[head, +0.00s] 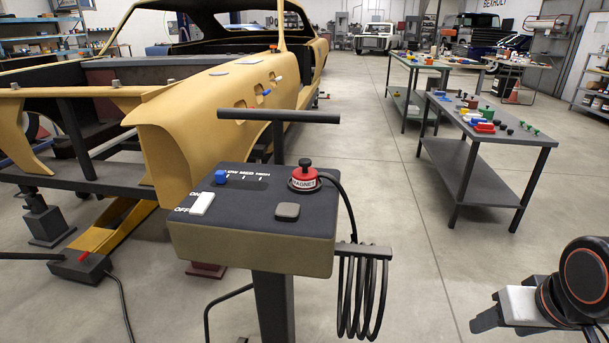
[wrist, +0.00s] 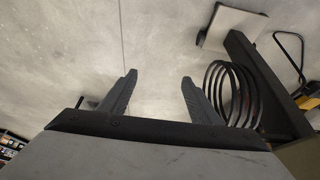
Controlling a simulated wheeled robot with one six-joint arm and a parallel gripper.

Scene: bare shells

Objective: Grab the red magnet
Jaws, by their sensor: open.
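The red magnet (head: 304,179) sits on the top right of a dark control box (head: 253,232) in the head view. It is a round red body with a black knob on top and the word MAGNET on its front. A black cable runs beside it. My arm shows at the lower right of the head view, well apart from the magnet; its fingers are not visible there. In the wrist view my gripper (wrist: 157,93) is open and empty, with both fingers over bare floor. The magnet is not in the wrist view.
A T-shaped bar (head: 279,116) stands behind the box. Coiled cable (head: 362,290) hangs at its right side and also shows in the wrist view (wrist: 232,95). A yellow car shell (head: 200,110) is behind left. A grey workbench (head: 480,185) stands right. The floor between is clear.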

